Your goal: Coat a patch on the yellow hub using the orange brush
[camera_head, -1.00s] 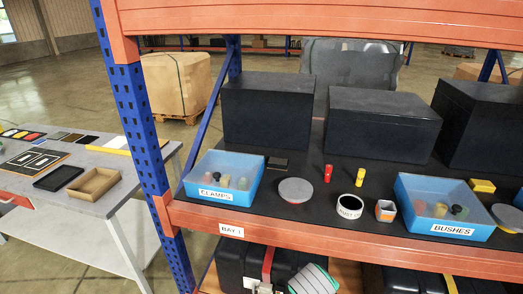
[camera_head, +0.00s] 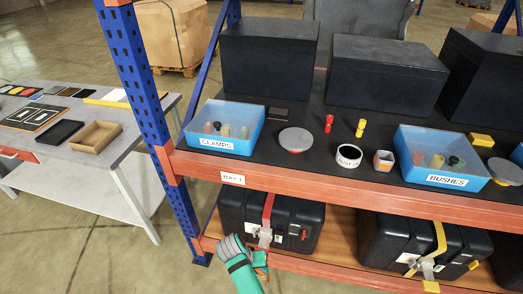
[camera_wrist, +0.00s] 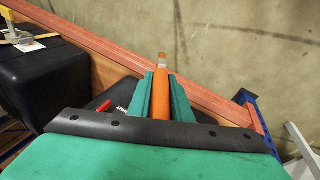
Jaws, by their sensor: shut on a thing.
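My gripper (camera_wrist: 163,86) is shut on the orange brush (camera_wrist: 160,97). The brush stands out between the green fingers, with a metal band and brown bristles at its tip, touching nothing that I can see. In the head view my gripper is low, in front of the black case on the lower shelf; its fingertips are hard to make out there. I cannot surely identify the yellow hub. A grey-topped disc (camera_head: 506,171) at the right of the upper shelf shows some yellow below its rim. A yellow cylinder (camera_head: 360,128) and a yellow block (camera_head: 481,140) stand on that shelf.
Blue bins marked CLAMPS (camera_head: 223,143) and BUSHES (camera_head: 438,177) sit on the upper shelf. A second grey disc (camera_head: 295,139) and a white ring (camera_head: 348,156) lie between them. A blue post (camera_head: 143,90) bounds the left. A grey bench (camera_head: 125,119) stands beyond it.

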